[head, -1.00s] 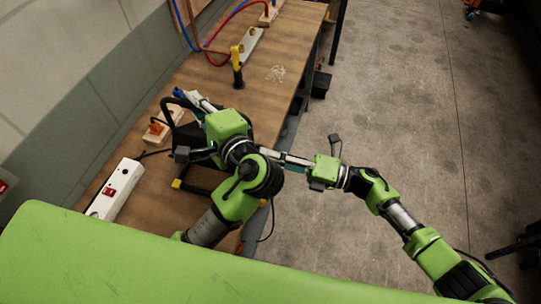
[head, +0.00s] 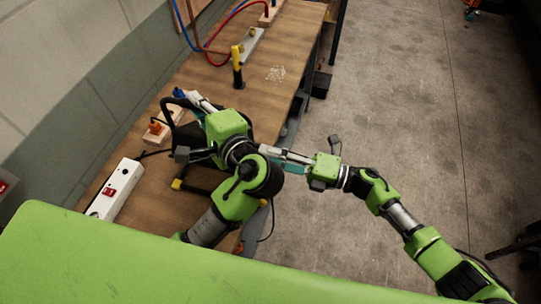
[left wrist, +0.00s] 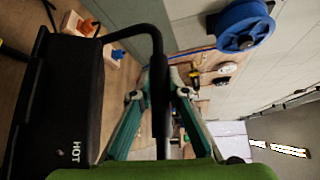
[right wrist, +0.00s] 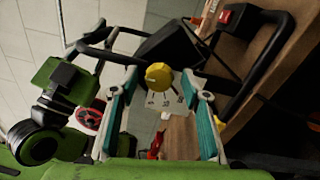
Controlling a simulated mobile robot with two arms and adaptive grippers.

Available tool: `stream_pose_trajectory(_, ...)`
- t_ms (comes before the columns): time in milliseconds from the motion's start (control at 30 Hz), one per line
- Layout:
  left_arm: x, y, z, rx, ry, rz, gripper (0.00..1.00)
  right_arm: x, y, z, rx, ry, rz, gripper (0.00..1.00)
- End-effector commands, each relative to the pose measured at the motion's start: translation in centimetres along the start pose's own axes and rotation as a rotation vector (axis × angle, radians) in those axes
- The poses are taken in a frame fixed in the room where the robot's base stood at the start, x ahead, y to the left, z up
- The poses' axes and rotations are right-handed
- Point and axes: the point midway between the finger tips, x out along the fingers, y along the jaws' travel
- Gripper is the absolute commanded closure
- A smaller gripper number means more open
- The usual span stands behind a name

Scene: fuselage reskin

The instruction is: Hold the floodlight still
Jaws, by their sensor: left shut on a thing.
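The floodlight is a black box marked HOT (left wrist: 75,95) with a black bar handle (left wrist: 140,30), in the left wrist view. My left gripper (left wrist: 160,98) is shut on that bar, one teal finger on each side. In the head view the left gripper (head: 200,102) reaches over the bench, and my green arm hides most of the floodlight. My right gripper (right wrist: 157,100) is open, with its fingers apart. A yellow knob (right wrist: 158,75) on a pale scaled plate shows between them; I cannot tell if they touch it. In the head view the right gripper (head: 285,157) points left toward the floodlight.
The wooden bench (head: 200,75) runs along the wall. A white box with a red switch (head: 113,190), an orange plug on a wooden block (head: 155,130) and a yellow-black tool (head: 237,68) are on it.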

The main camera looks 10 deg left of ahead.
Motion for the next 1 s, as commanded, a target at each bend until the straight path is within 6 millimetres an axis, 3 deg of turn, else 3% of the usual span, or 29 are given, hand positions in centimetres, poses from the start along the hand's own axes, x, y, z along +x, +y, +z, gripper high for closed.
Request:
stream_pose_trajectory(333, 0.0, 0.4, -0.1, 0.004, 0.001, 0.009, 1.00, -1.0, -0.1, -0.1, -0.001, 0.001, -0.001, 0.57)
stream_pose_trajectory(733, 0.0, 0.4, -0.1, 0.004, 0.001, 0.008, 1.00, -8.9, -0.1, 0.0, 0.001, 0.000, -0.002, 0.57)
stream_pose_trajectory(1000, 0.0, 0.4, -0.1, 0.004, 0.001, 0.008, 1.00, -11.8, -0.1, 0.0, -0.001, 0.002, 0.000, 0.57)
